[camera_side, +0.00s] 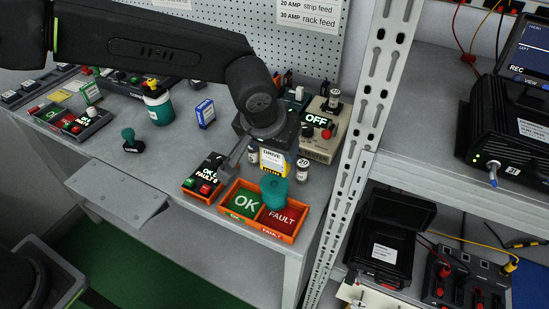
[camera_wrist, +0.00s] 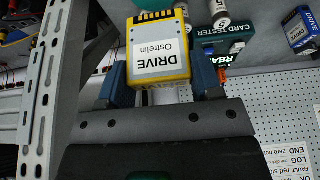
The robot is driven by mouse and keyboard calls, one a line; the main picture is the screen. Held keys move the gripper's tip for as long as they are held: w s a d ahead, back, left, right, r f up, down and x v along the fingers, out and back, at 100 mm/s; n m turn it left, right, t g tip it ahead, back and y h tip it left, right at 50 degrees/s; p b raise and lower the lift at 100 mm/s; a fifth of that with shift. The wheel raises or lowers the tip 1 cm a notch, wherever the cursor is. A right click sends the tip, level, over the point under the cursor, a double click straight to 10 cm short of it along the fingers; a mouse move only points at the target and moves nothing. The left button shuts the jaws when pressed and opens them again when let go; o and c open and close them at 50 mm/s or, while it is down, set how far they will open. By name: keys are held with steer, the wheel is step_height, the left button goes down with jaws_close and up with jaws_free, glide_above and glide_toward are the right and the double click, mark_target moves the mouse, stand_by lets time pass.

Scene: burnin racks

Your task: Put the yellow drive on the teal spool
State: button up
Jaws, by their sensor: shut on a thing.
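The yellow drive (camera_side: 273,161) has a white label and hangs below my gripper (camera_side: 258,158) in the side view. In the wrist view my gripper (camera_wrist: 163,80) is shut on the drive (camera_wrist: 158,48), with a blue finger pad at each side and the "DRIVE" label facing the camera. The teal spool (camera_side: 273,189) stands upright at the orange two-part tray (camera_side: 256,230), below and in front of the drive. A teal edge (camera_wrist: 153,3), probably the spool, shows at the top of the wrist view. Any gap between drive and spool is unclear.
The tray has a green OK and a red FAULT compartment. A black fault box (camera_side: 205,177) stands at its left. Small cylinders (camera_side: 302,169) and a beige OFF tester (camera_side: 322,130) are close behind. A metal rack post (camera_side: 362,150) rises at the right. The bench's left middle is fairly clear.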

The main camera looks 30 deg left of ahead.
mark_target(272, 155)
steer(key=shift+f, duration=1.95)
steer(key=shift+f, duration=0.15)
steer(key=o, duration=1)
steer(key=shift+c, duration=0.2)
steer(key=v, duration=1.2)
steer(key=shift+r, duration=0.25)
